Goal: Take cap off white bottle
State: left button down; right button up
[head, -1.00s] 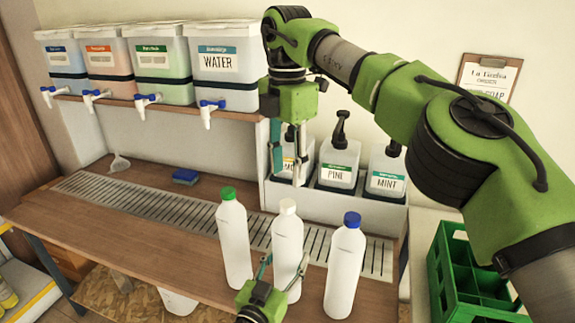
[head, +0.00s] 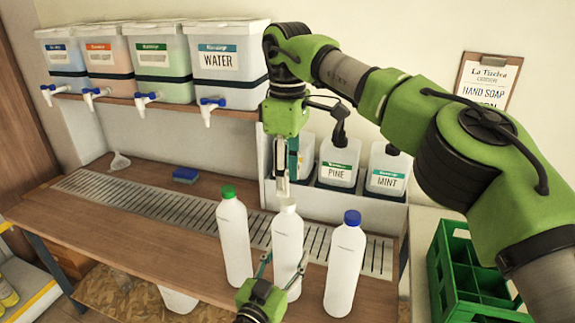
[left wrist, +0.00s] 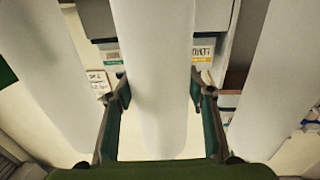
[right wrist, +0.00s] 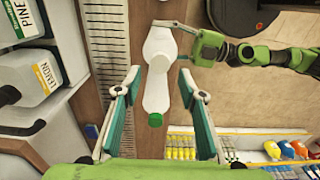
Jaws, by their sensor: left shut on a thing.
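The white bottle (head: 287,245) with a white cap (head: 288,207) stands upright between a green-capped bottle (head: 233,240) and a blue-capped bottle (head: 345,265). My left gripper (head: 277,272) is shut on the white bottle's body; its fingers also flank the bottle in the left wrist view (left wrist: 160,95). The cap is out of sight there. My right gripper (head: 282,192) points down just above the white cap. In the right wrist view its fingers (right wrist: 162,95) are spread apart with nothing clamped between them. The green-capped bottle's cap (right wrist: 155,119) shows below the white bottle (right wrist: 160,45) there.
Behind stand soap jugs labelled PINE (head: 338,165) and MINT (head: 386,172) in a white holder. Dispensers, one labelled WATER (head: 222,65), sit on a shelf at left. A green crate (head: 450,270) is at right.

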aim_at(288, 201)
jog(key=shift+f, duration=2.65)
grip_shut()
